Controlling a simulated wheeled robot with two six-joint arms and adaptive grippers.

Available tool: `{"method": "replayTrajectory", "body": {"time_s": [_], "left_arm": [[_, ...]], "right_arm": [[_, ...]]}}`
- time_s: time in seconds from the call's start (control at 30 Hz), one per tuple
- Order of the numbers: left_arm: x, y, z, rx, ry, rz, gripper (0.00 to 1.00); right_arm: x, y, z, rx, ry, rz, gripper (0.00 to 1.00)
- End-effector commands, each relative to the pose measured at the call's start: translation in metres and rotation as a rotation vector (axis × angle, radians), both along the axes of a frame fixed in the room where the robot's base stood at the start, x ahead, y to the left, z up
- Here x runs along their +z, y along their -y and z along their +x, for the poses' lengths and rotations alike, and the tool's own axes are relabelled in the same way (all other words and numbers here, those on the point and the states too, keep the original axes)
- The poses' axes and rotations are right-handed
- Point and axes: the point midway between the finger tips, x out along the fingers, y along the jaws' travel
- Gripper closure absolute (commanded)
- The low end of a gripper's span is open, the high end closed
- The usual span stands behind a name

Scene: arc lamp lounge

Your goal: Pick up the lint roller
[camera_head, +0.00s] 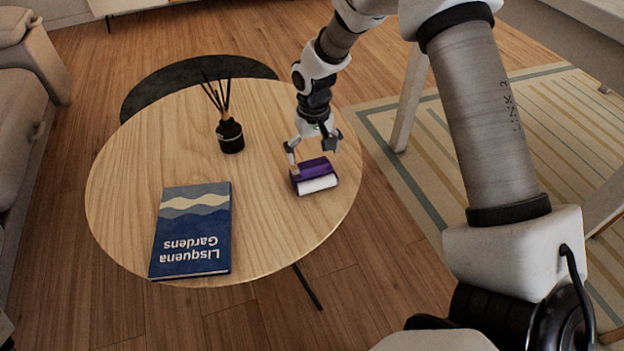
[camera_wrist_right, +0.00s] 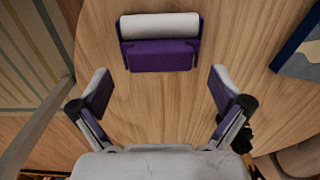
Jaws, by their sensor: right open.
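The lint roller (camera_head: 314,175) has a purple body and a white roll. It lies on the round wooden table (camera_head: 270,215) near its right side. My right gripper (camera_head: 309,150) is just behind the lint roller in the head view, above the table. In the right wrist view the lint roller (camera_wrist_right: 160,42) lies beyond the fingertips, centred between them and apart from them. The right gripper (camera_wrist_right: 158,90) is open and empty, its two fingers spread wide. My left gripper is not in view.
A blue book (camera_head: 192,230) lies at the table's front left. A black reed diffuser (camera_head: 229,134) stands towards the back. The table is clear between the book and the lint roller. A grey sofa (camera_head: 30,75) is at the left, and a striped rug (camera_head: 455,160) lies at the right.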

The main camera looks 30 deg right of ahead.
Motion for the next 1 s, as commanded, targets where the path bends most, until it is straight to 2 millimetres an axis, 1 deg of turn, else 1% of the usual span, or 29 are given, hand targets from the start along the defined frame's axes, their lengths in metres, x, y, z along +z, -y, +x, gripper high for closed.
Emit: {"method": "replayTrajectory", "body": {"time_s": [0.03,0.13,0.2,0.37,0.4,0.47,0.5,0.53,0.57,0.87,1.0], "left_arm": [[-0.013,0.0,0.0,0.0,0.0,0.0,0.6],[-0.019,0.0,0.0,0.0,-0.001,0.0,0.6],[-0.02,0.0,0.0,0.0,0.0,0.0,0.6],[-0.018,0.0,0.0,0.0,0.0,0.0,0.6],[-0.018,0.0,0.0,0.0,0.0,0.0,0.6],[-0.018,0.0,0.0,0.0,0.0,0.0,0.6],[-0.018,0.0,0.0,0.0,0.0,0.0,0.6],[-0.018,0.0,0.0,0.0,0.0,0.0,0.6],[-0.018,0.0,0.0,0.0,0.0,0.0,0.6],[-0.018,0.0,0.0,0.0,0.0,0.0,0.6],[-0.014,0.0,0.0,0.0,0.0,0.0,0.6]], "right_arm": [[-0.018,0.0,-0.001,0.0,-0.003,0.0,0.0],[-0.033,0.0,-0.001,0.001,-0.002,-0.001,0.0],[-0.037,0.0,-0.001,0.001,-0.001,0.0,0.0],[-0.036,0.0,-0.001,0.001,0.0,0.0,0.0],[-0.036,0.0,-0.001,0.001,0.0,0.0,0.07],[-0.036,0.0,-0.001,0.001,0.0,0.0,0.28],[-0.036,0.0,-0.001,0.001,0.0,0.0,0.43],[-0.036,0.0,-0.001,0.001,-0.001,0.0,0.53],[-0.036,0.0,-0.001,0.001,-0.001,0.0,0.62],[-0.036,0.0,-0.001,0.001,-0.002,0.0,0.62],[-0.03,0.0,-0.001,0.0,-0.002,0.001,0.62]]}}
